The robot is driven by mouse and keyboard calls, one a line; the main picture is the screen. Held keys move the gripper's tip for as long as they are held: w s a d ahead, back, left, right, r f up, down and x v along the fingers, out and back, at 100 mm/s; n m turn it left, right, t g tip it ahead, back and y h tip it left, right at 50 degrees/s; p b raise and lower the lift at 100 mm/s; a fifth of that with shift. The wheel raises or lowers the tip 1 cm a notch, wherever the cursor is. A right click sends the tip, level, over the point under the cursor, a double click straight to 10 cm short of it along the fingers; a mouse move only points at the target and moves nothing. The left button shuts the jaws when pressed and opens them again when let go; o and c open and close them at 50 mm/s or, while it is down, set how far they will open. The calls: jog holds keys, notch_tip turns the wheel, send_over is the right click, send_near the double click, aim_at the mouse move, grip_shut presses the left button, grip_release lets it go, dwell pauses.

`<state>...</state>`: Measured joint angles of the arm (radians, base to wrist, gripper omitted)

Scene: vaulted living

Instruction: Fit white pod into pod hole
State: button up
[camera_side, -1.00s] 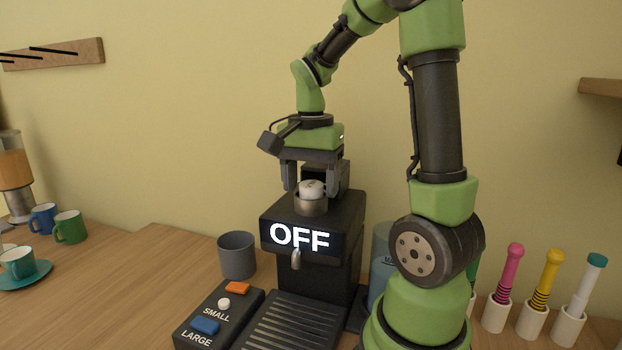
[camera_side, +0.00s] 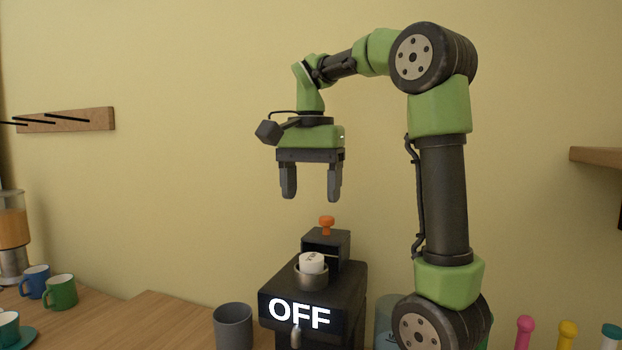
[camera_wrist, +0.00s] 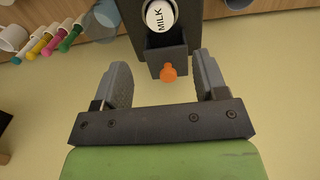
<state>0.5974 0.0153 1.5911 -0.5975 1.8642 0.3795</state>
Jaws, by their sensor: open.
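The white pod (camera_side: 312,262) sits in the round metal pod hole (camera_side: 311,281) on top of the black coffee machine (camera_side: 336,296). It stands partly above the rim, slightly tilted. In the wrist view the pod (camera_wrist: 160,15) shows the word MILK. The machine's front display reads OFF. My gripper (camera_side: 311,196) is open and empty, well above the pod and apart from it. In the wrist view my gripper (camera_wrist: 163,88) has nothing between its fingers. How deep the pod sits in the hole is hidden.
An orange knob (camera_side: 327,224) stands on a black block (camera_side: 326,247) behind the pod hole. A grey cup (camera_side: 233,327) stands left of the machine. Blue and green mugs (camera_side: 60,291) are far left. The air around my gripper is clear.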

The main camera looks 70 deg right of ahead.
jog(key=s+a+f+n+t+y, duration=0.1)
jog(key=s+a+f+n+t, duration=0.1)
jog(key=a+n, duration=0.5)
jog(key=s+a+f+n+t+y, duration=0.1)
jog(key=s+a+f+n+t, duration=0.1)
jog(key=a+n+t, duration=0.3)
jog(key=a+n, duration=0.2)
jog(key=a, duration=0.2)
jog(key=shift+s+f, duration=0.35)
jog(key=shift+s, duration=0.05)
